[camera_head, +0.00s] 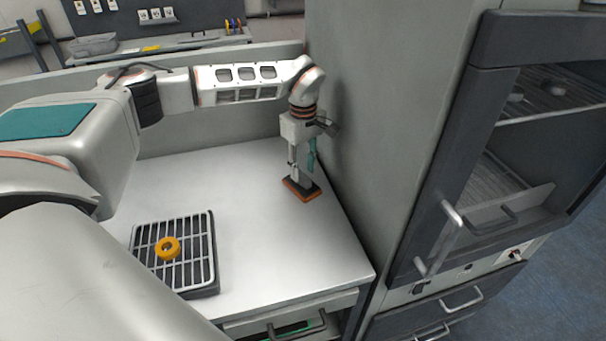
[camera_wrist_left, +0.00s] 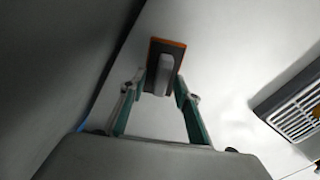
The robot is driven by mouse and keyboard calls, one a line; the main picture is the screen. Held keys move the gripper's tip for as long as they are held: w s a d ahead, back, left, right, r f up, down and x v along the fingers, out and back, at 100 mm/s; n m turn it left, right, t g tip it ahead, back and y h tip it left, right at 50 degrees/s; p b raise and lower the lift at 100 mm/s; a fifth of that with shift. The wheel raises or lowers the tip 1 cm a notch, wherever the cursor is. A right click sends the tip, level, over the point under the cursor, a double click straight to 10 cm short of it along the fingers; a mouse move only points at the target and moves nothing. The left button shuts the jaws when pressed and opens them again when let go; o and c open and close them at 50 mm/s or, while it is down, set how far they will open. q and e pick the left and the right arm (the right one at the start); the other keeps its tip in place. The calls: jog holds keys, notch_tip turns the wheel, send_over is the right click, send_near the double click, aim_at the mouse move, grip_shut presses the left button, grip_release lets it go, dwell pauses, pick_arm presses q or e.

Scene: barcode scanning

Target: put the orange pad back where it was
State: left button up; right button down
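The orange pad (camera_head: 301,192) lies on the white worktop near its back right, close to the tall grey cabinet wall. It has a dark top, an orange edge and a grey block-like handle, which shows in the left wrist view (camera_wrist_left: 160,74). My left gripper (camera_head: 303,173) points down right above the pad. Its green-grey fingers (camera_wrist_left: 157,86) are spread on either side of the handle in the wrist view, and I see no clear grip on it. Whether a fingertip touches the handle is hard to tell. My right gripper is not in view.
A black tray with a metal grille (camera_head: 205,262) stands at the front left of the worktop, with an orange ring (camera_head: 168,248) on it. The grey cabinet (camera_head: 380,130) with a glass-fronted door bounds the right side. The middle of the worktop is clear.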

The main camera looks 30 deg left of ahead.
aim_at(303, 174)
pick_arm(q)
notch_tip(303, 174, up, 10)
jog(key=shift+f+b, duration=0.15)
jog(key=shift+b, duration=0.15)
dwell(0.5)
